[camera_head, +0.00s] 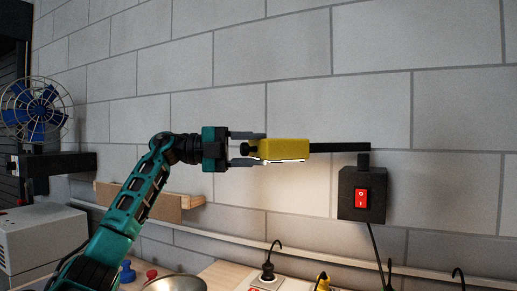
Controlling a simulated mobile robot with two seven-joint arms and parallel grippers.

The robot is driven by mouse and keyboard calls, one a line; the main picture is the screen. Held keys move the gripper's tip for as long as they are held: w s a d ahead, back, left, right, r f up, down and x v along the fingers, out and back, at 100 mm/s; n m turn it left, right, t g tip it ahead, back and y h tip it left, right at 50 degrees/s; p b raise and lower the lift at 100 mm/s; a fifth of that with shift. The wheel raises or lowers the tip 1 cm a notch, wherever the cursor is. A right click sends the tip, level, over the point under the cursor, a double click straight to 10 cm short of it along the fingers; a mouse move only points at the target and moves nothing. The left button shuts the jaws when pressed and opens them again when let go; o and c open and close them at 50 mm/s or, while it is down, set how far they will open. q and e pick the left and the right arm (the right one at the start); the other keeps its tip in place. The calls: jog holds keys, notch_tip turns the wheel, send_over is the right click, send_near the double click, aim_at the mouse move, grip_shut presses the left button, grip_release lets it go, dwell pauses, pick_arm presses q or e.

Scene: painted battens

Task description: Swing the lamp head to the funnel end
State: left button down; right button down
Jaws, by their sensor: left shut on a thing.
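The lamp has a yellow head (284,150) with a lit white strip along its underside. A thin dark arm (340,147) runs level from the head to the right, to a black wall box (360,180) with a red switch. My left gripper (258,148) is shut on the left end of the lamp head, one finger above it and one below. Light from the lamp falls on the wall beneath. I cannot make out a funnel for certain. My right gripper is out of view.
A blue fan (34,110) and a grey box (40,240) stand at the left. A wooden wall shelf (150,200) lies behind my arm. Below are a metal round rim (172,284), a black plug (267,270) and a yellow plug (322,282). The wall above the lamp is clear.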

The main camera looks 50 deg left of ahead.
pick_arm(q)
jog(key=c, duration=0.8)
grip_release()
jog(key=b+v, duration=0.2)
jog(key=v, duration=1.1)
